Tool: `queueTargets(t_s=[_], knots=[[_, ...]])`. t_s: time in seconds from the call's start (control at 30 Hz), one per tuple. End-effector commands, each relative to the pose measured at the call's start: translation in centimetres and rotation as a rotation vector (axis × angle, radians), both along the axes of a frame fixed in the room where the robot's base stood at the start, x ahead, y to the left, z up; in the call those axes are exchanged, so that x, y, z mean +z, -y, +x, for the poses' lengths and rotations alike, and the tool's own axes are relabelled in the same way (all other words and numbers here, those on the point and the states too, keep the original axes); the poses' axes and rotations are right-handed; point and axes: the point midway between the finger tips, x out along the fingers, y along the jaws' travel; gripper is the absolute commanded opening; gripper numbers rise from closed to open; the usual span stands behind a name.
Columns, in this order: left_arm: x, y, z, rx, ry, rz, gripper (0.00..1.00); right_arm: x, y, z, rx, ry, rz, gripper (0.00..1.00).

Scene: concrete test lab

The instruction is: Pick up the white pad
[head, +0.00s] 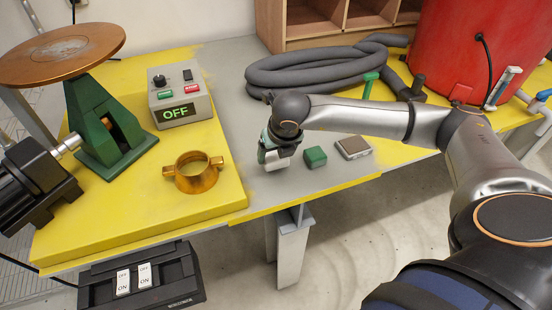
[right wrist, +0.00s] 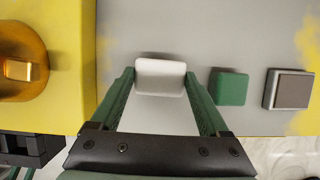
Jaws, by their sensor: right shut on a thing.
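The white pad (right wrist: 160,77) sits between the two green fingers of my right gripper (right wrist: 158,80) in the right wrist view. The fingers are shut on its left and right sides. In the head view my right gripper (head: 272,158) points down at the grey part of the table, and the pad is mostly hidden by it. I cannot tell whether the pad touches the table. My left gripper does not show.
A green block (head: 315,157) and a brown-topped block (head: 353,147) lie just right of the gripper. A brass ring (head: 192,178) and a control box reading OFF (head: 180,95) stand left. A grey hose (head: 315,68) lies behind. The table's front edge is close.

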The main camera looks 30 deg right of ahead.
Motion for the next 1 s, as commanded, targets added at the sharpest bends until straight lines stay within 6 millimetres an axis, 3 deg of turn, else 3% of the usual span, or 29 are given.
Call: queueTargets(t_s=[0.07, 0.33, 0.63, 1.0], knots=[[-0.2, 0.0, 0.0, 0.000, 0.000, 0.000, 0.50, 1.5, -0.2, -0.2, 0.002, 0.005, 0.002, 0.24], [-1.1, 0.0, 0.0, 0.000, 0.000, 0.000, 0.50, 7.3, -2.7, -4.9, 0.007, 0.007, 0.000, 0.24], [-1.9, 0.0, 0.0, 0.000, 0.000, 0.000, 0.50, 9.9, -5.7, -10.5, 0.006, 0.004, 0.000, 0.24], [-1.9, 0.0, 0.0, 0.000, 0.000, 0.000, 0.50, 10.9, -6.6, -12.4, 0.000, 0.002, -0.001, 0.24]])
